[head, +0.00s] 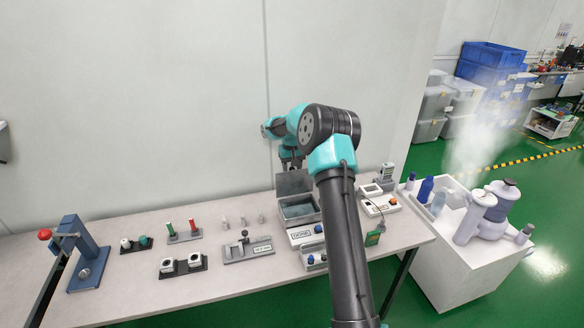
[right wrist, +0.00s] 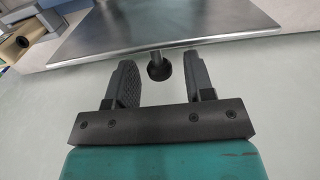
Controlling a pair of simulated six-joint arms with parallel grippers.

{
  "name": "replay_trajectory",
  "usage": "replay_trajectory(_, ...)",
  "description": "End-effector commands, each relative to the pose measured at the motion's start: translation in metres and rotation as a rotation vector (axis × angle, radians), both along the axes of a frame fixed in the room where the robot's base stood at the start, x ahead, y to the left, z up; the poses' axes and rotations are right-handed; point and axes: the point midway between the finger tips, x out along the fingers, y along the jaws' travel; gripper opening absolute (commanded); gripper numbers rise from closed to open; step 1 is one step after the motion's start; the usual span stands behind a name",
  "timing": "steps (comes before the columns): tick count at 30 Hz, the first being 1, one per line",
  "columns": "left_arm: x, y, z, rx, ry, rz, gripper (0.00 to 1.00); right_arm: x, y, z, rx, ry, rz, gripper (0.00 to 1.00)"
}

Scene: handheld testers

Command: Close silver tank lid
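The silver tank (head: 300,211) is an open grey metal box on the bench, right of the middle in the head view. Its lid (head: 294,184) stands raised at the tank's back edge. In the right wrist view the lid (right wrist: 165,28) is a flat metal plate with a round black knob (right wrist: 158,67) on a short stem. My right gripper (head: 291,163) is behind the raised lid, partly hidden by my arm. Its fingers are open, one on each side of the knob, with gaps visible. My left gripper is not in view.
A blue press with a red ball (head: 82,252), coloured testers (head: 184,233) and a clamp fixture (head: 247,249) stand left of the tank. Small devices (head: 380,203) stand close on its right. A white cart (head: 465,260) with bottles is beyond the bench's right end. The wall is close behind.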

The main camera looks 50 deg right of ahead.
Motion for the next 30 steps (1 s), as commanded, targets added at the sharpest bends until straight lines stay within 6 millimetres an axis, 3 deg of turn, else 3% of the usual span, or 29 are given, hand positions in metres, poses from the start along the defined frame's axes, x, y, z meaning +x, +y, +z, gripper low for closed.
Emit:
replay_trajectory(15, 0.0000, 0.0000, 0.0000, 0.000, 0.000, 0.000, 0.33, 0.0000, -0.0001, 0.0006, 0.000, 0.000, 0.000, 0.00)
replay_trajectory(30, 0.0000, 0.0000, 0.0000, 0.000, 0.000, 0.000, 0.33, -0.0086, -0.0062, 0.0018, -0.010, -0.014, -0.012, 0.00)
